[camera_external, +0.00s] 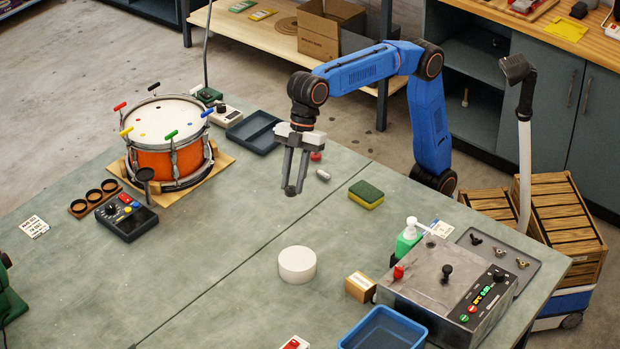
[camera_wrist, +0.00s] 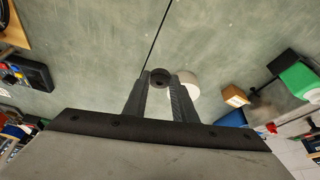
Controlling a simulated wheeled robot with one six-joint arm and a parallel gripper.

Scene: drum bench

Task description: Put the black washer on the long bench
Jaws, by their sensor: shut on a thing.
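My gripper (camera_external: 296,180) points down above the grey-green bench top (camera_external: 225,240), a little left of its dark seam. Its two fingers are closed on a small dark round piece, the black washer (camera_external: 290,190), held at the fingertips. In the wrist view the washer (camera_wrist: 160,77) shows as a black disc with a centre hole between the fingertips. It appears clear of the bench top; the exact height is hard to tell. The pictures do not label which surface is the long bench.
An orange drum (camera_external: 167,148) and a black control box (camera_external: 127,216) stand left. A white cylinder (camera_external: 297,264), a sponge (camera_external: 366,194), a blue tray (camera_external: 384,332) and a metal machine (camera_external: 447,285) stand right. Bench space below my gripper is clear. A wooden-topped bench (camera_external: 262,38) stands behind.

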